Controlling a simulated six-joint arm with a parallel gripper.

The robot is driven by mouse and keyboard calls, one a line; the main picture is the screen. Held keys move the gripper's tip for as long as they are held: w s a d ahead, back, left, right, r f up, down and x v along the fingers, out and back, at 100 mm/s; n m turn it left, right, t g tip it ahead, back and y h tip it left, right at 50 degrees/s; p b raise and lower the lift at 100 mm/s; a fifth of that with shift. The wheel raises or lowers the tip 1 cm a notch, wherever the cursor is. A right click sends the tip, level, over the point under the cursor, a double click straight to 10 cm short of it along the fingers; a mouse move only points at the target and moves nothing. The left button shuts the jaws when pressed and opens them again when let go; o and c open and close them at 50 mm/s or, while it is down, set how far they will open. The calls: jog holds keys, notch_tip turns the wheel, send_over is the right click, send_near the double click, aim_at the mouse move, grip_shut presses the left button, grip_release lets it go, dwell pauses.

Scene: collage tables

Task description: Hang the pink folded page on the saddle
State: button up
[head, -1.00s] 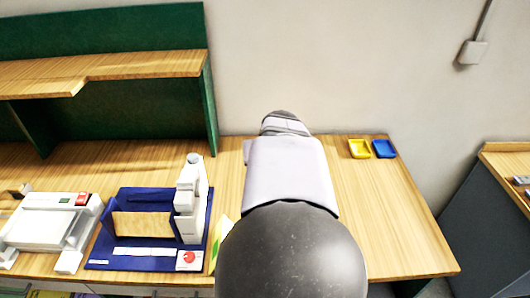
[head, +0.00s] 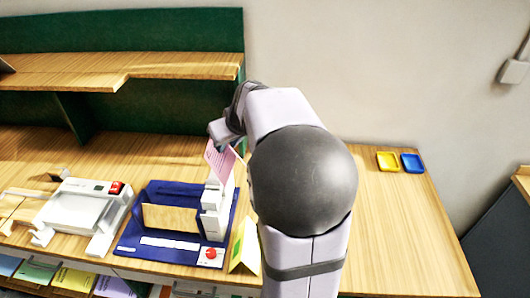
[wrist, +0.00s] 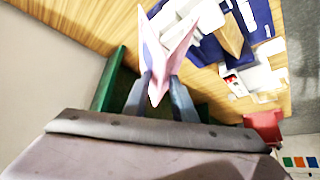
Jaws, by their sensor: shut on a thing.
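The pink folded page (head: 218,160) hangs from my gripper (head: 222,134) in the head view, over the back of the white stapler-like device (head: 211,216). In the wrist view the page (wrist: 152,50) is a spread V, its fold between the fingertips of my gripper (wrist: 161,92), which is shut on it. The device stands at the right side of a blue base (head: 128,243), with a tan panel (head: 170,218) to its left. I cannot tell for certain which part is the saddle. The page appears apart from the device, though the overlap hides the gap.
A yellow-green folded card (head: 243,246) stands right of the blue base. A white machine (head: 82,205) is at left. A green-backed wooden shelf (head: 110,70) rises behind. Yellow (head: 388,162) and blue (head: 412,163) trays lie at right, with clear table (head: 400,220) in front.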

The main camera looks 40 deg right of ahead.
jog(key=w+a+f+n+y, duration=0.1)
jog(key=w+a+n+y, duration=0.1)
jog(key=w+a+n, duration=0.2)
jog(key=w+a, duration=0.3)
jog(key=a, duration=0.2)
jog(key=shift+y, duration=0.3)
jog(key=a+f+n+y+b, duration=0.1)
jog(key=a+f+n, duration=0.1)
jog(key=a+f+n+g+y+b, duration=0.1)
jog(key=a+f+n, duration=0.1)
jog(key=a+f, duration=0.1)
jog(key=w+a+f+n+b, duration=0.1)
jog(key=a+f+n, duration=0.1)
jog(key=shift+a+f+g+y, duration=0.25)
jog(key=shift+a+g+y, duration=0.15)
jog(key=shift+s+a+f, duration=0.15)
jog(key=shift+a, duration=0.1)
jog(key=shift+f, duration=0.1)
jog(key=shift+f+b, duration=1.65)
jog(key=shift+f, duration=1.8)
notch_tip(320, 180, down, 5)
jog(key=b, duration=0.6)
